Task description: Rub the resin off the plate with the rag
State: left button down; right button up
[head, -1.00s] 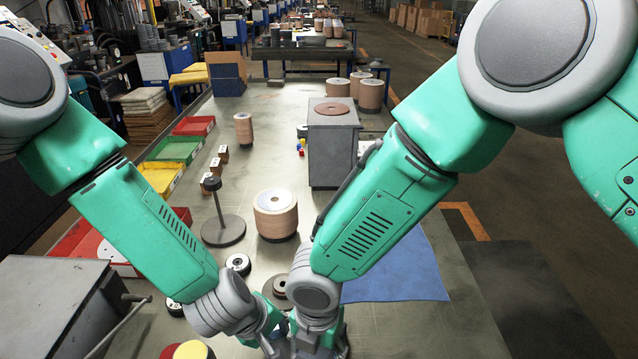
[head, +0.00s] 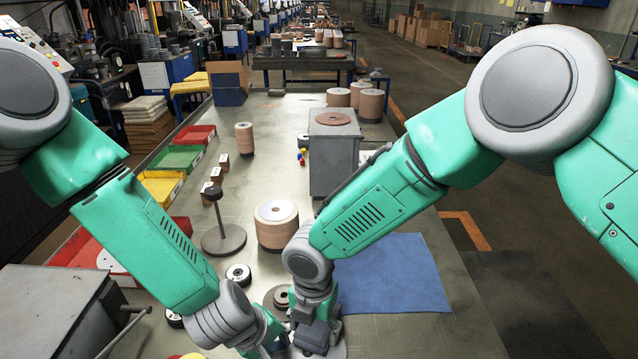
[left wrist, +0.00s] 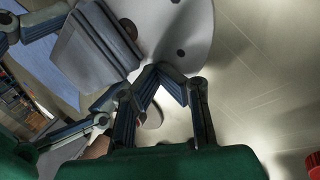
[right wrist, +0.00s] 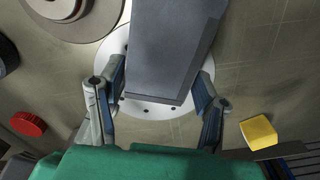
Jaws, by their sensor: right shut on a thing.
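The plate is a pale round disc with dark spots, seen in the left wrist view (left wrist: 195,28) and under the rag in the right wrist view (right wrist: 150,112). The rag (right wrist: 172,50) is a grey, block-like folded cloth over the plate; it also shows in the left wrist view (left wrist: 92,45). My right gripper (right wrist: 158,92) is shut on the rag, a finger on each side. My left gripper (left wrist: 162,72) has its fingertips together at the plate's near edge; I cannot tell whether they touch it. Which dark spots are resin is unclear. In the head view my arms hide most of the plate.
A blue mat (head: 392,275) lies right of my right gripper. A stack of tan discs (head: 276,232), a grey post stand (head: 224,238) and a grey box (head: 333,165) stand beyond. A yellow block (right wrist: 258,132) and a red round piece (right wrist: 28,124) lie near the plate.

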aim_at(316, 344)
pick_arm(q)
jog(key=shift+s, duration=0.1)
pick_arm(e)
jog(key=shift+w+a, duration=0.1)
jog(key=shift+w, duration=0.15)
jog(key=shift+s+d, duration=0.2)
jog(key=shift+s, duration=0.75)
jog(key=shift+s+d, duration=0.15)
jog(key=shift+s, duration=0.75)
jog(key=shift+s+d, duration=0.2)
jog(key=shift+s, duration=1.6)
pick_arm(q)
jog(key=shift+s, duration=0.1)
pick_arm(e)
jog(key=shift+w+a+f, duration=0.1)
jog(key=shift+w, duration=0.85)
jog(key=shift+w+a+f, duration=0.1)
jog(key=shift+w, duration=0.8)
